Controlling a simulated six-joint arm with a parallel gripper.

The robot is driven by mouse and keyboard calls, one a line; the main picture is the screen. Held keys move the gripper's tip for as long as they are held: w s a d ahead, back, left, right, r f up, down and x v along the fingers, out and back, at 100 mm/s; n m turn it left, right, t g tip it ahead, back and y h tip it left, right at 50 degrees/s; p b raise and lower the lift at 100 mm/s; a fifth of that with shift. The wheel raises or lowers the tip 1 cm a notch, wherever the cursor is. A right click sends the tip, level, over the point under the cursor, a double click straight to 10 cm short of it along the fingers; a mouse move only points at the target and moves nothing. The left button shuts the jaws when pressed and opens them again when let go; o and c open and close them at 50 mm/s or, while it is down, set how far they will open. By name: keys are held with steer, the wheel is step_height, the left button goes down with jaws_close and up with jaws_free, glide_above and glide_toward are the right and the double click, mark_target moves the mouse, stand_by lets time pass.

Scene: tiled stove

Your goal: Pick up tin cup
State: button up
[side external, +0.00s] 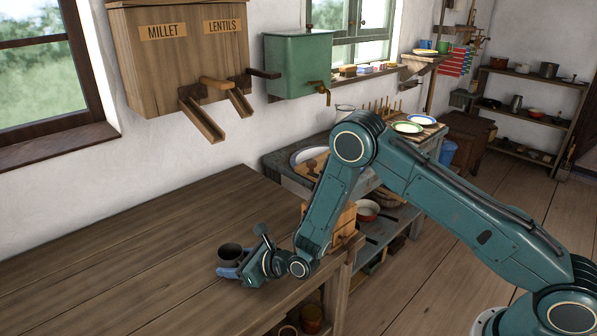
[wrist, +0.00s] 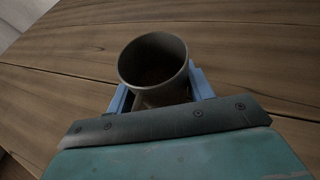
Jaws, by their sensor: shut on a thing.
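The tin cup (side external: 230,254) is a dark grey metal cup at the left end of my arm, over the wooden table (side external: 130,260). In the wrist view the cup (wrist: 153,58) shows its open round mouth, with a dark inside. My gripper (side external: 232,270) has blue fingers and is shut on the cup. In the wrist view the gripper (wrist: 160,88) has one finger on each side of the cup. The cup looks upright or slightly tilted. Its base is hidden, so I cannot tell whether it touches the table.
A wooden dispenser (side external: 180,50) marked millet and lentils and a green tank (side external: 297,65) with a tap hang on the wall behind. A wooden box (side external: 343,222) stands near the table's right end. The table's left and middle are clear.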

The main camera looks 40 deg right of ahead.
steer(key=shift+r, duration=0.15)
step_height(320, 180, up, 20)
stand_by(1.0)
stand_by(0.5)
steer(key=s+d+m+h, duration=0.1)
steer(key=s+d, duration=0.5)
steer(key=d, duration=0.3)
steer(key=s+d, duration=0.5)
steer(key=d, duration=0.4)
steer(key=w+d+r, duration=0.1)
steer(key=d+r, duration=0.2)
steer(key=d, duration=0.3)
steer(key=w+d+r+n+h, duration=0.1)
steer(key=w+d+r, duration=0.1)
steer(key=d, duration=0.5)
steer(key=shift+w+d+r+h, duration=0.15)
steer(key=shift+w+r+h, duration=0.15)
steer(key=shift+r, duration=0.5)
steer(key=shift+f, duration=0.25)
